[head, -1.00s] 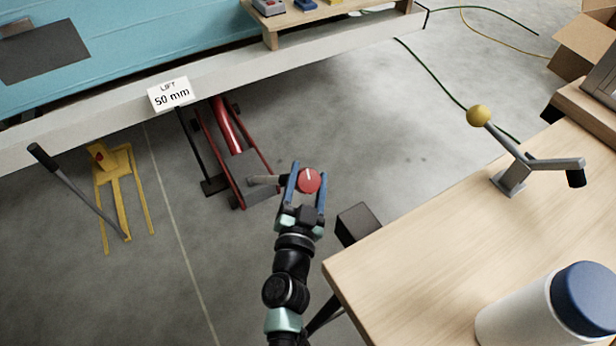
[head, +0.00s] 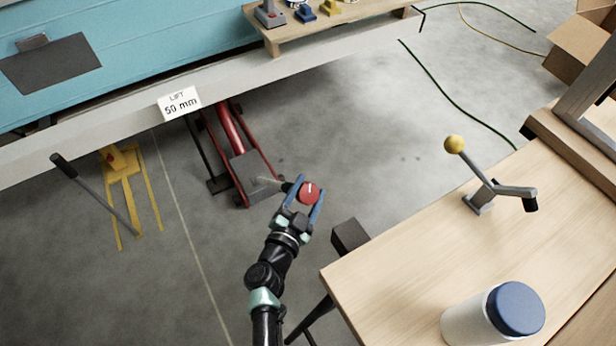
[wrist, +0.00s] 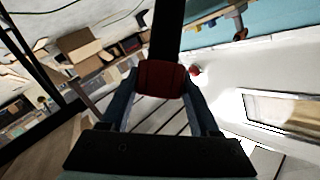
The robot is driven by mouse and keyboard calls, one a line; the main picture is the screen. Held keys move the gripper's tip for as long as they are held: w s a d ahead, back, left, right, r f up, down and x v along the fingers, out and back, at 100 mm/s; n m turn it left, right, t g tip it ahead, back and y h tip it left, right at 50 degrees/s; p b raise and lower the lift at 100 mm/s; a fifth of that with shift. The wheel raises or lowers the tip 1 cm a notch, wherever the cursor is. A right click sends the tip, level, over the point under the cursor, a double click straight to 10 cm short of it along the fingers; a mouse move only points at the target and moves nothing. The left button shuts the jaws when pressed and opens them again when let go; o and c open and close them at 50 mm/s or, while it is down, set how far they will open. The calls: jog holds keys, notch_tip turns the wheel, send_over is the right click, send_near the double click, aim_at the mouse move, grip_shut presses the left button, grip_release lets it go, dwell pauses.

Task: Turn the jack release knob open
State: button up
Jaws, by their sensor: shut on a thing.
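The red jack (head: 231,124) lies on the floor, partly under the camper's pale sill. The jack release knob (head: 309,192) is a round red knob with a white mark on its face, at the end of a grey shaft from the jack. My gripper (head: 303,190) is shut on it, one blue finger on each side. In the wrist view the red knob (wrist: 161,78) sits between the two fingers, with a dark shaft running up behind it. The knob's white mark leans slightly right of upright in the head view.
A wooden bench (head: 400,262) with a lever (head: 492,185) and a blue-capped white jar (head: 470,318) stands close on the right. A yellow jack (head: 126,185) with a dark handle stands at left.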

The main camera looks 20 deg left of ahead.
jog(key=m+h+p, duration=0.1)
jog(key=m+g+h+p, duration=0.1)
jog(key=p, duration=0.1)
jog(key=m+g+p, duration=0.1)
jog(key=p, duration=0.1)
jog(key=shift+r+m+h, duration=0.25)
jog(key=shift+m+h, duration=0.05)
jog(key=shift+h, duration=0.1)
jog(key=shift+d+f+m+g+h+p, duration=0.15)
jog(key=shift+m+g+h+p, duration=0.25)
jog(key=shift+m+g, duration=0.2)
jog(key=shift+a+f+m+g+h+p, duration=0.1)
jog(key=shift+f+m+g+h+p, duration=0.05)
jog(key=shift+m+g+h+p, duration=0.35)
jog(key=o, duration=1.4)
jog(key=shift+c, duration=0.2)
jog(key=shift+s, duration=0.1)
